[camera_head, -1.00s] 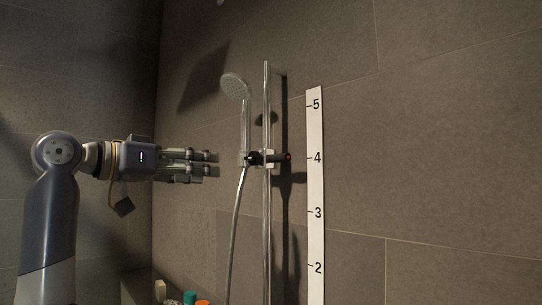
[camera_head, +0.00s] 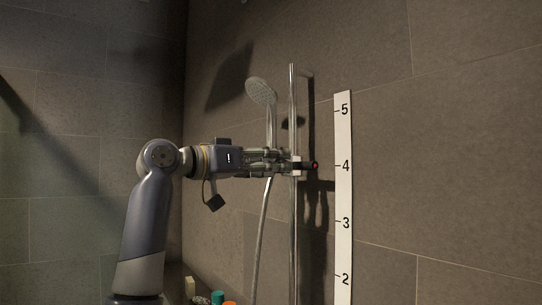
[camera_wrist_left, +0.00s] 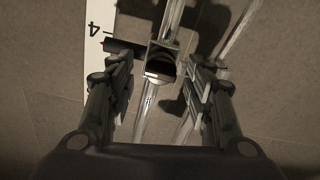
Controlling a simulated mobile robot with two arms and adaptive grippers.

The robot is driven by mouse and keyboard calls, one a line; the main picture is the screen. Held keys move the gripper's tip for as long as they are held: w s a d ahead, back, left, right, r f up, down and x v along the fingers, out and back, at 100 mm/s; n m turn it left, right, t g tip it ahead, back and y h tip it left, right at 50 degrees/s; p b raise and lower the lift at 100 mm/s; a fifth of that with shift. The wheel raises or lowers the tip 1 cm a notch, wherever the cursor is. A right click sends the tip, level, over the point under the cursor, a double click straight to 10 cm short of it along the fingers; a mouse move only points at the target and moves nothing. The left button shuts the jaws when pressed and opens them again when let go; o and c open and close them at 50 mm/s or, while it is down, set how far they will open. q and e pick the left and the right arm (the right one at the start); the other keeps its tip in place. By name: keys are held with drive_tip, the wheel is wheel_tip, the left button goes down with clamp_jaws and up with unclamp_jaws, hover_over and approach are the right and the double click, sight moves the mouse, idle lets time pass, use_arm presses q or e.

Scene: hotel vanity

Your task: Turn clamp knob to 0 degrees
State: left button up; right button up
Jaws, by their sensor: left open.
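The clamp (camera_head: 300,166) sits on the vertical chrome rail, level with the 4 on the scale. A dark knob with a red end (camera_head: 315,165) sticks out from its right side. In the left wrist view, the clamp (camera_wrist_left: 161,60) is between the fingertips, and a dark bar with a red mark (camera_wrist_left: 122,47) points left from it. My left gripper (camera_head: 284,163) reaches in from the left, level with the clamp. It (camera_wrist_left: 160,72) is open, a finger on each side of the clamp; contact cannot be told. The fingers hide the clamp's left side in the head view. My right gripper is not in view.
A hand shower (camera_head: 261,92) with its hose (camera_head: 262,225) hangs left of the rail (camera_head: 292,100). A white scale strip (camera_head: 343,195) is on the tiled wall to the right. Several small bottles (camera_head: 217,297) stand at the bottom. The wall right of the strip is clear.

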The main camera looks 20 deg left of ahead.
use_arm(q)
drive_tip(key=shift+w+f, duration=0.1)
drive_tip(key=shift+w, duration=0.05)
drive_tip(key=shift+c, duration=0.3)
drive_tip(key=shift+d, duration=0.1)
drive_tip(key=c, duration=0.9)
drive_tip(key=shift+c, duration=0.5)
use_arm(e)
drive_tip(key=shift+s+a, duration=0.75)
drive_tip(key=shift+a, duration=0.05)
